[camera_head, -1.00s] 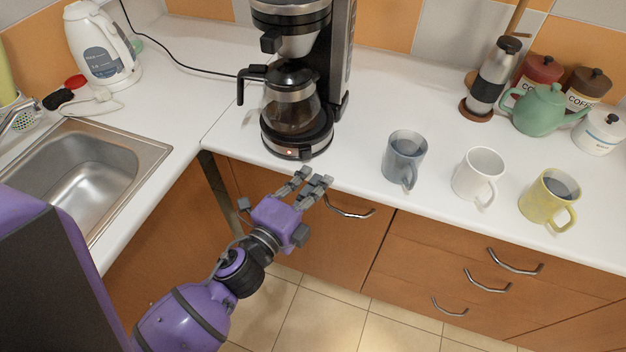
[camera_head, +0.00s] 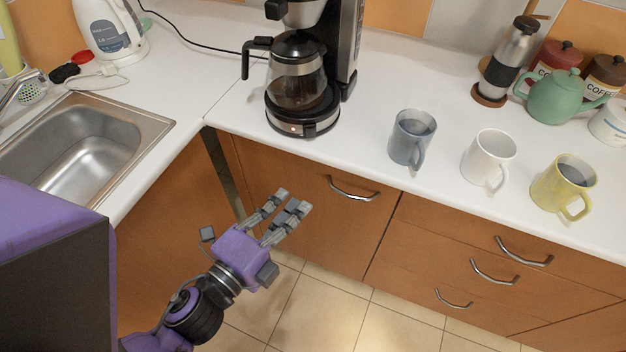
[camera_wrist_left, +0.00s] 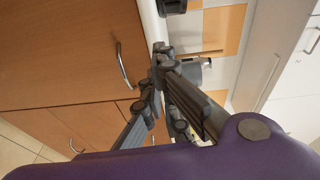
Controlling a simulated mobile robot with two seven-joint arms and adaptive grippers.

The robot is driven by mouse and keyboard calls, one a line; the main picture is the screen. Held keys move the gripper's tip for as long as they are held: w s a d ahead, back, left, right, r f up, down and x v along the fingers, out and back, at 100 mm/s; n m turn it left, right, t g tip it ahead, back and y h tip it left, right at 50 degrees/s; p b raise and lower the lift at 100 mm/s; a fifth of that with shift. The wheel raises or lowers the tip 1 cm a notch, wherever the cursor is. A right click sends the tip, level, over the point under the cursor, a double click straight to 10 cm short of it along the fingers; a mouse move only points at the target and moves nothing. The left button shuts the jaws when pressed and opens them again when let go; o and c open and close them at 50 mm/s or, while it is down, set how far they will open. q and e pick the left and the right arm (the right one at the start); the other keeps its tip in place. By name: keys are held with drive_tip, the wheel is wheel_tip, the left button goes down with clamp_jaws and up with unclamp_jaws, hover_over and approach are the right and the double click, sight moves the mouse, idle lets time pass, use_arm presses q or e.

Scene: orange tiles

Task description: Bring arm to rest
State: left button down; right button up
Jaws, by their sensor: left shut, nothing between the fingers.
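My left gripper (camera_head: 284,214) has a purple palm and grey fingers. In the head view it is in front of the wooden cabinets, below the counter's front edge, with its arm coming in from the lower left. The fingers are together and hold nothing. The left wrist view shows the fingers (camera_wrist_left: 160,85) closed in front of the cabinet doors and counter edge. They appear apart from the coffee maker (camera_head: 304,118) and the counter. My right gripper is not in view.
A grey mug (camera_head: 408,140), a white mug (camera_head: 487,158) and a yellow mug (camera_head: 556,188) stand along the counter (camera_head: 375,95). A sink (camera_head: 85,150) is at the left. Cabinet handles (camera_head: 352,190) stick out. The tiled floor (camera_head: 330,310) is clear.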

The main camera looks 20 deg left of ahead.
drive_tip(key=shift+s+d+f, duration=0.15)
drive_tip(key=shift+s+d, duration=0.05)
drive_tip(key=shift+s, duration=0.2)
use_arm(q)
drive_tip(key=s+a+f+n+g+y+p, duration=0.1)
drive_tip(key=s+a+f+n+g+y, duration=0.1)
drive_tip(key=f+n, duration=0.35)
drive_tip(key=s+a+f+n+g+y+p, duration=0.1)
drive_tip(key=s+a+f+n+g+y, duration=0.15)
drive_tip(key=f+n, duration=0.3)
drive_tip(key=s+d+f+n+g+p, duration=0.2)
drive_tip(key=s+f+n+g+p, duration=0.2)
drive_tip(key=s+f+n, duration=0.4)
drive_tip(key=s+h, duration=0.1)
drive_tip(key=s, duration=0.3)
drive_tip(key=shift+f+n, duration=0.2)
drive_tip(key=shift+n, duration=0.1)
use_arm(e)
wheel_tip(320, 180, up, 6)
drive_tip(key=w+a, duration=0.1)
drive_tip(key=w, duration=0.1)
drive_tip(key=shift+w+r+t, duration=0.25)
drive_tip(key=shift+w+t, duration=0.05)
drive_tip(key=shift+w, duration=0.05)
use_arm(q)
drive_tip(key=shift+s, duration=0.15)
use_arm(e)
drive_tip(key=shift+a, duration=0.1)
